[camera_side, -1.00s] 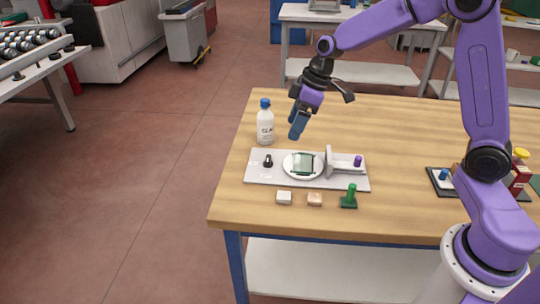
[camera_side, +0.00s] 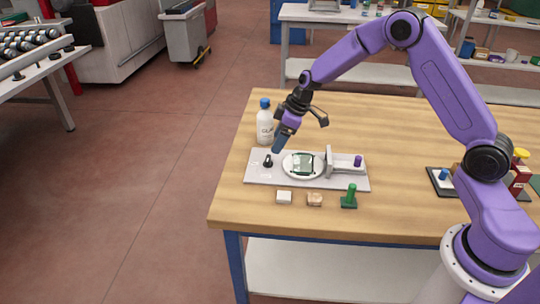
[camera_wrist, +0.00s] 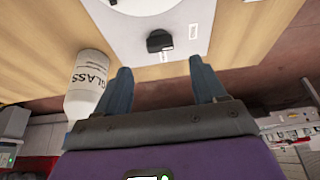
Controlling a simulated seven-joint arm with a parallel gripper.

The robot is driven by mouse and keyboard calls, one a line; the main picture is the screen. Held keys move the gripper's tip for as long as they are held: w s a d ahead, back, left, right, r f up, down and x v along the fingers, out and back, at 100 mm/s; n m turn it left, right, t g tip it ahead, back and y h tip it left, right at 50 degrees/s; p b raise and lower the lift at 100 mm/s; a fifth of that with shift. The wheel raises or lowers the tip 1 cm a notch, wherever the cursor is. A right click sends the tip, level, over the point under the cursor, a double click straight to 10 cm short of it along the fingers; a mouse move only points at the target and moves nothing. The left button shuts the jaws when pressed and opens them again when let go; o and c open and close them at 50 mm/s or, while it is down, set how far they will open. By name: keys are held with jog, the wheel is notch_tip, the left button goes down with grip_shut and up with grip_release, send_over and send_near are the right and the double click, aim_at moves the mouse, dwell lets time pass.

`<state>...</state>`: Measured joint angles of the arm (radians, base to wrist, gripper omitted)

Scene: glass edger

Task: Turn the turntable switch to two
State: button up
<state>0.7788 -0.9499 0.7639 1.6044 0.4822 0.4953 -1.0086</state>
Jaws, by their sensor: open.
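The turntable switch is a small black knob (camera_side: 268,161) at the left end of a light grey base plate (camera_side: 262,180). In the wrist view the black knob (camera_wrist: 159,41) lies ahead of the fingertips, roughly centred between them, with small white labels beside it that are too small to read. The white round turntable (camera_side: 289,171) holds a greenish glass square (camera_side: 303,163). My gripper (camera_side: 277,150) is just above and to the right of the knob, apart from it. In the wrist view my gripper (camera_wrist: 159,66) is open and empty.
A white bottle (camera_side: 265,126) labelled GLASS stands behind the plate, close to my gripper; it also shows in the wrist view (camera_wrist: 86,84). Two small blocks (camera_side: 284,198) and a green-handled stamp-like tool (camera_side: 349,197) lie in front.

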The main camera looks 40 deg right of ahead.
aim_at(268, 158)
jog(key=x, duration=0.7)
jog(key=shift+a+f, duration=0.1)
jog(key=shift+f, duration=0.05)
jog(key=shift+c, duration=0.3)
jog(key=c, duration=1)
